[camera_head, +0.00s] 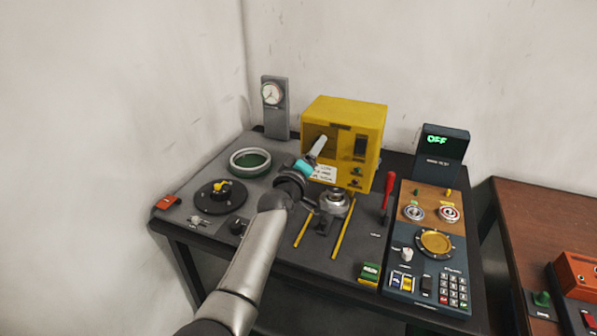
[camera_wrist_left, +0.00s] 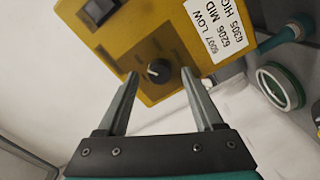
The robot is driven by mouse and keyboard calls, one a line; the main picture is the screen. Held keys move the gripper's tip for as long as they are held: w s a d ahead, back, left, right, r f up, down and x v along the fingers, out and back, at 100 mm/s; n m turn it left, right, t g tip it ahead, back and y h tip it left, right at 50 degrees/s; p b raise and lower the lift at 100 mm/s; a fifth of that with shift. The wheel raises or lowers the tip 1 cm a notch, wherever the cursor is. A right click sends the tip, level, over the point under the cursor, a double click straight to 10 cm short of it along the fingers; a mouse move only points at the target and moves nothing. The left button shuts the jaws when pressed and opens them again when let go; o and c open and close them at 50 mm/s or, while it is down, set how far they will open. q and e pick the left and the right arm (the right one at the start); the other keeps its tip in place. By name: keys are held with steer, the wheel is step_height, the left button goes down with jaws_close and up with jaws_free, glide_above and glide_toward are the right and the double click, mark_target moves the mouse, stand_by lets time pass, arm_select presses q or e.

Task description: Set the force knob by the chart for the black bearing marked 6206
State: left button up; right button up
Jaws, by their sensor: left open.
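The yellow box (camera_head: 362,115) stands at the back of the table. In the left wrist view its yellow face (camera_wrist_left: 135,35) carries a small black round knob (camera_wrist_left: 158,71) with a light pointer mark. The chart (camera_wrist_left: 216,28), a white label, reads 6007 LOW, 6206 MID, 6305 HIGH. My left gripper (camera_wrist_left: 160,76) is open, with its fingertips on either side of the knob; I cannot tell whether they touch it. In the head view my left gripper (camera_head: 318,147) is at the box's front and hides the knob. I cannot make out a black bearing marked 6206. My right gripper is not in view.
A ring with a green inside (camera_head: 236,162), a black dial (camera_head: 220,197) and a gauge post (camera_head: 277,115) stand left. A panel (camera_head: 426,262) fills the right end.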

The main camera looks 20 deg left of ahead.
arm_select(q)
steer(key=s+p, duration=0.2)
steer(key=s, duration=1.2)
steer(key=shift+a, duration=0.25)
